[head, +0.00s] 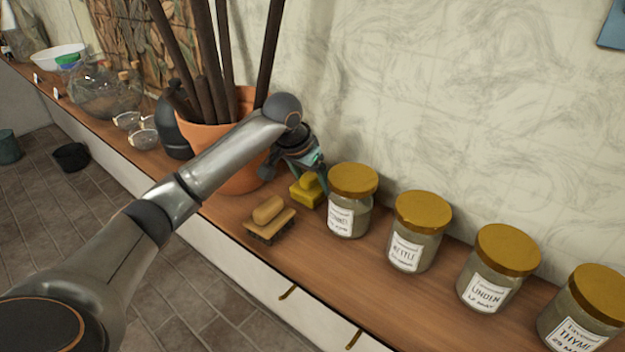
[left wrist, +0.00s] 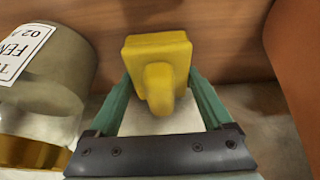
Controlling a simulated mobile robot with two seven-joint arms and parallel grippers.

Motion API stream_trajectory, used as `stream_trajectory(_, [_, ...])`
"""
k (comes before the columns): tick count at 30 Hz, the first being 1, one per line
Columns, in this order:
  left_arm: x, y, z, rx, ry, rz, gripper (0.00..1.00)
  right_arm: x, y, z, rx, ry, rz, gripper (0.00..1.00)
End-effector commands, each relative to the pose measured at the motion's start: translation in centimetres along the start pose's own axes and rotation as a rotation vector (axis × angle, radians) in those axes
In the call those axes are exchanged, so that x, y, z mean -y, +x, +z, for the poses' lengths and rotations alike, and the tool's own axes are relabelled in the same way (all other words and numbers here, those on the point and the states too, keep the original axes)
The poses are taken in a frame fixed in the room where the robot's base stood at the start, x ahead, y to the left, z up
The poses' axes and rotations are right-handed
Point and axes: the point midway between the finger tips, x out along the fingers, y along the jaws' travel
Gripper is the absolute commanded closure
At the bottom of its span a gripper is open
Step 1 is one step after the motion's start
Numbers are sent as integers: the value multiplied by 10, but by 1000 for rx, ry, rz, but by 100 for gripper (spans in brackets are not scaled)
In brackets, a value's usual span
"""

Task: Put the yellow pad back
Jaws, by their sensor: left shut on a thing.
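The yellow pad (head: 307,191) is a small yellow block with a raised grip on top. It is at the wooden shelf (head: 285,257), between the terracotta pot and the nearest jar. My left gripper (head: 317,178) reaches down over it from above. In the left wrist view the pad (left wrist: 158,62) sits between the two green fingers (left wrist: 163,98), which are shut on its grip. I cannot tell whether the pad touches the shelf. My right gripper is not in view.
A wooden brush (head: 268,216) lies in front of the pad. Several gold-lidded jars, the closest one (head: 349,215) beside the gripper, line the shelf to the right. A terracotta pot (head: 236,180) with dark rods stands left. Glassware (head: 105,95) stands farther left.

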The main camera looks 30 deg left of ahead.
Motion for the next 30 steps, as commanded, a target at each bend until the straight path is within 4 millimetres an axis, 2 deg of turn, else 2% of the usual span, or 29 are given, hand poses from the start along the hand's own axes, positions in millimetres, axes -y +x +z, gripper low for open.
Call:
stream_trajectory(2, [0, 2, 1, 0, 0, 0, 68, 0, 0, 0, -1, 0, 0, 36])
stream_trajectory(3, [0, 2, 1, 1, 0, 0, 14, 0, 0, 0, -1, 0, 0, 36])
stream_trajectory(7, [0, 2, 1, 1, 0, 1, 0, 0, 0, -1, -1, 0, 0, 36])
stream_trajectory(17, [0, -4, -1, -2, 0, 1, 0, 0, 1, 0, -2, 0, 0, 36])
stream_trajectory(20, [0, -18, -1, -4, 0, 1, 0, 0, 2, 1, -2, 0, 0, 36])
stream_trajectory(30, [0, -90, -1, -5, 0, 0, 0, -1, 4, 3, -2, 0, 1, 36])
